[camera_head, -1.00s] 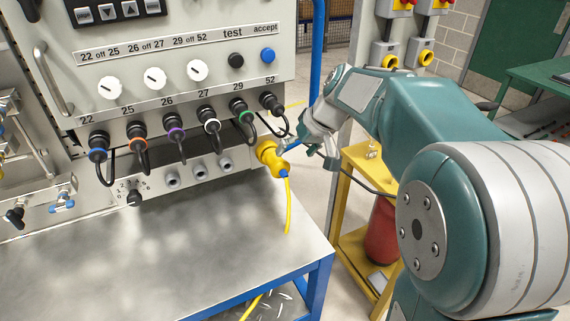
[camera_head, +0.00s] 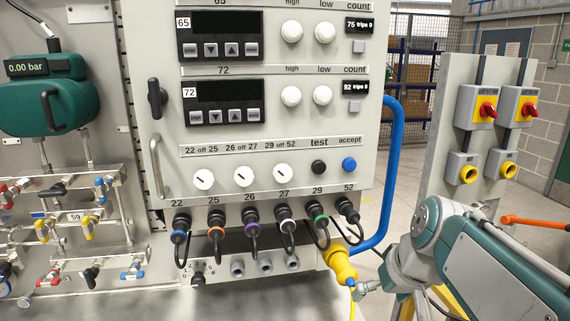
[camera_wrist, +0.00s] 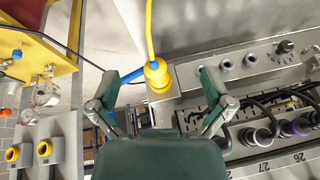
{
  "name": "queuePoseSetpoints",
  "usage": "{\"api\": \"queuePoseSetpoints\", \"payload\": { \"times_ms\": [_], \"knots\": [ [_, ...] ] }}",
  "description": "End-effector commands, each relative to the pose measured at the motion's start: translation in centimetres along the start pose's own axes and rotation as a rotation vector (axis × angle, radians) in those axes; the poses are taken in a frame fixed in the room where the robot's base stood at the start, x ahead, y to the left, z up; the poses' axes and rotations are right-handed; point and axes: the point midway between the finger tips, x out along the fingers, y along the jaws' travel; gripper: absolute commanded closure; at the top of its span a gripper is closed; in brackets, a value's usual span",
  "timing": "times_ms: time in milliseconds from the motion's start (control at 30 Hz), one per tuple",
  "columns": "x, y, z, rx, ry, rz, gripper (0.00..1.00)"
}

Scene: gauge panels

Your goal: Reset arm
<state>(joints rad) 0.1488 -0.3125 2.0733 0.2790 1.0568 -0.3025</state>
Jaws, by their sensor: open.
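My gripper (camera_wrist: 158,103) is open in the wrist view, its two fingers spread apart with nothing between their tips. A yellow plug (camera_wrist: 157,76) with a yellow cable lies just beyond the fingertips; I cannot tell the exact gap. In the head view the same yellow plug (camera_head: 341,263) sits at the lower right corner of the panel (camera_head: 260,165), its cable hanging down.
Several black connectors with coloured rings (camera_head: 251,232) line the panel's lower edge. A blue pipe (camera_head: 394,170) curves at its right side. A grey post with red-and-yellow switches (camera_head: 485,108) stands right. A metal worktop (camera_head: 250,303) lies below.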

Motion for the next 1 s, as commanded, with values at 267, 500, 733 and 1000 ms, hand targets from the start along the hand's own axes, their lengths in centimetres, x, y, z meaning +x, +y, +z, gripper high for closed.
{"api": "queuePoseSetpoints", "payload": {
  "times_ms": [267,500,733,1000],
  "knots": [
    [-0.1,-1.0,7.3,0.005,0.052,0.109,0.0],
    [0.6,-0.8,12.0,0.006,0.105,0.177,0.0],
    [1.0,-0.7,13.1,0.009,0.118,0.192,0.0],
    [0.9,-0.7,13.1,0.009,0.118,0.192,0.0]
  ]
}}
